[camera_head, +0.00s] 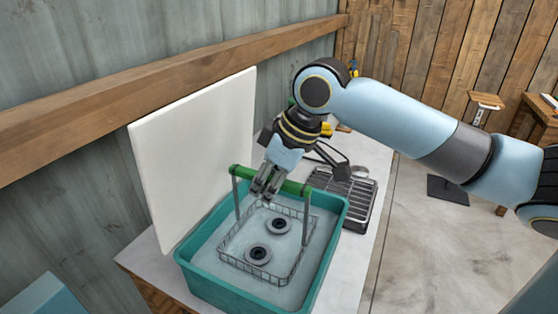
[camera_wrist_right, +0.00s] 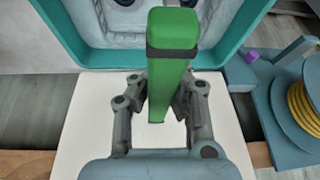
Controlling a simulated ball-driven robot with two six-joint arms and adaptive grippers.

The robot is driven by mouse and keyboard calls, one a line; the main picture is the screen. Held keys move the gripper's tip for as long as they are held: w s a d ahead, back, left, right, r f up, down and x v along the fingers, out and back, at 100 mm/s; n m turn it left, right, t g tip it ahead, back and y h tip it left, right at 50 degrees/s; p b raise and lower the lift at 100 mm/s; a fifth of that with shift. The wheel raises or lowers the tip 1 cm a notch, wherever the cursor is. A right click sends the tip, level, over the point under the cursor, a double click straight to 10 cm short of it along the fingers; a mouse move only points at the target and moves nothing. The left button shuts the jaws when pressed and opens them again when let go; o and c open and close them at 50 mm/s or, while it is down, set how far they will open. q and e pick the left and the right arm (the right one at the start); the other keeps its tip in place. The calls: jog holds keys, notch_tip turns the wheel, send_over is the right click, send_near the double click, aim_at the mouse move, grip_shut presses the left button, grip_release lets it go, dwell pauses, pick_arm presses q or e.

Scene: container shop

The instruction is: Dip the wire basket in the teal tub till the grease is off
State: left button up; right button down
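The wire basket (camera_head: 232,259) sits low inside the teal tub (camera_head: 190,272), in pale liquid. Two grey ring-shaped parts with dark centres, one nearer (camera_head: 258,254) and one farther (camera_head: 278,226), lie in the basket. Its green handle (camera_head: 236,171) stands above the tub on two grey uprights. My right gripper (camera_head: 264,190) is at the middle of the handle. In the right wrist view its fingers (camera_wrist_right: 162,98) close on both sides of the green handle (camera_wrist_right: 172,35), and the tub's teal rim (camera_wrist_right: 232,42) shows behind. I cannot tell whether grease remains. My left gripper is not in view.
A white upright board (camera_head: 190,150) stands behind the tub, along the wall. A black wire drying rack (camera_head: 345,195) lies right of the tub on the pale bench. A yellow coil (camera_wrist_right: 305,105) on a blue-grey body shows at the right wrist view's edge.

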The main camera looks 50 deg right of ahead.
notch_tip(320, 180, up, 7)
jog(key=p, duration=0.6)
jog(key=shift+f, duration=0.2)
notch_tip(320, 180, up, 4)
jog(key=shift+f+p, duration=0.15)
jog(key=shift+p, duration=0.15)
jog(key=shift+r, duration=0.3)
notch_tip(320, 180, up, 3)
jog(key=shift+r, duration=0.1)
jog(key=shift+w+a, duration=0.1)
dwell(0.7)
